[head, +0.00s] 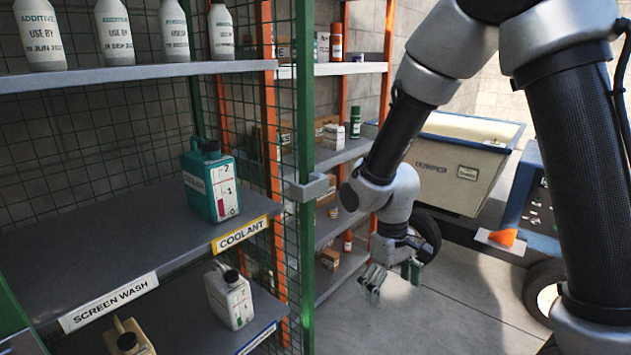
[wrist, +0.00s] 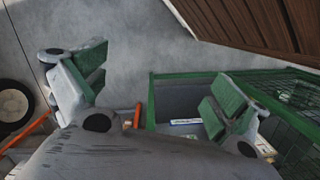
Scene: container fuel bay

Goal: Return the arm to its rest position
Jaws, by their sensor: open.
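My gripper (head: 392,277) hangs at the end of my bent arm, right of the shelving and above the concrete floor. Its fingers are apart and nothing is between them. In the wrist view my gripper (wrist: 160,95) shows two green-padded fingers spread wide, with floor and part of a green-framed cage behind. The gripper looks clear of the shelves in the head view. My upper arm crosses the right side of that view and hides part of what is behind.
A green mesh cage with shelves (head: 120,206) fills the left, holding a teal coolant jug (head: 210,185), a white jug (head: 230,296) and additive bottles (head: 112,30). Its door latch (head: 308,188) juts toward my arm. A cream tipping bin (head: 450,165) stands behind. Floor (head: 400,325) is open below.

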